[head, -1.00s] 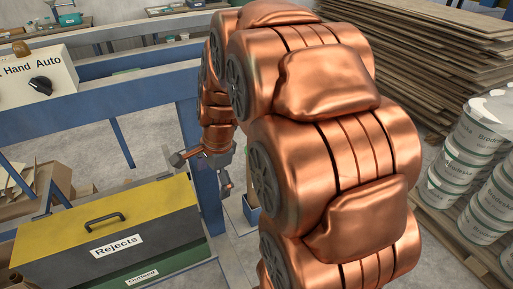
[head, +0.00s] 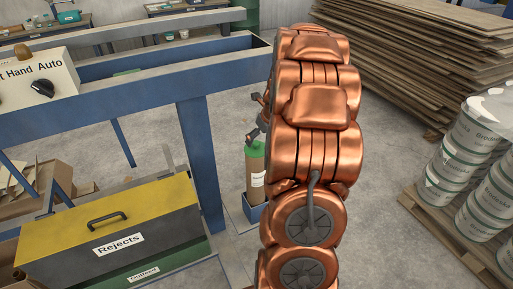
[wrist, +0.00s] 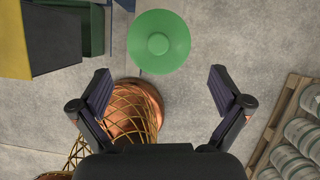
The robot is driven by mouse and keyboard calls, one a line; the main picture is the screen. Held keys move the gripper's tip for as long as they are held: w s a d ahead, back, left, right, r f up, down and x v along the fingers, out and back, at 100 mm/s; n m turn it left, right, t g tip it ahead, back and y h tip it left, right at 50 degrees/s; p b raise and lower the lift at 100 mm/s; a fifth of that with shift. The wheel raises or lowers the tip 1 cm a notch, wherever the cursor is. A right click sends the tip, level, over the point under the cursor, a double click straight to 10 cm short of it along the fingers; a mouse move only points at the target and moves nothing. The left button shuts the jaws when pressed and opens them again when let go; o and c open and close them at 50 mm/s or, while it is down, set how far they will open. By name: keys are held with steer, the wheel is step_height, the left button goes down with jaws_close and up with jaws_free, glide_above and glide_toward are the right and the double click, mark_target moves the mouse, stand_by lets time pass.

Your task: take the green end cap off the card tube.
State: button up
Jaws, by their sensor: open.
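The green end cap (head: 255,149) sits on top of the upright brown card tube (head: 255,172), which has a white label. The tube stands in a blue holder (head: 256,214) on the floor. In the wrist view the round green cap (wrist: 158,42) with its small central knob lies at the top, beyond my fingertips. My gripper (wrist: 160,88) is open and empty, its fingers apart on either side below the cap. In the head view my arm hides most of the gripper; one finger shows just above and left of the cap.
The Rejects bin (head: 112,236) with a yellow lid and black handle stands to the left. A blue frame post (head: 203,165) rises close left of the tube. Paint buckets (head: 484,150) on a pallet and stacked boards stand to the right. Bare floor lies between.

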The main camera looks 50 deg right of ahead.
mark_target(257, 149)
steer(key=shift+p+x, duration=1.15)
steer(key=shift+x, duration=1.75)
steer(key=shift+s+a, duration=0.1)
steer(key=shift+s, duration=0.1)
steer(key=shift+c, duration=0.3)
steer(key=c, duration=0.8)
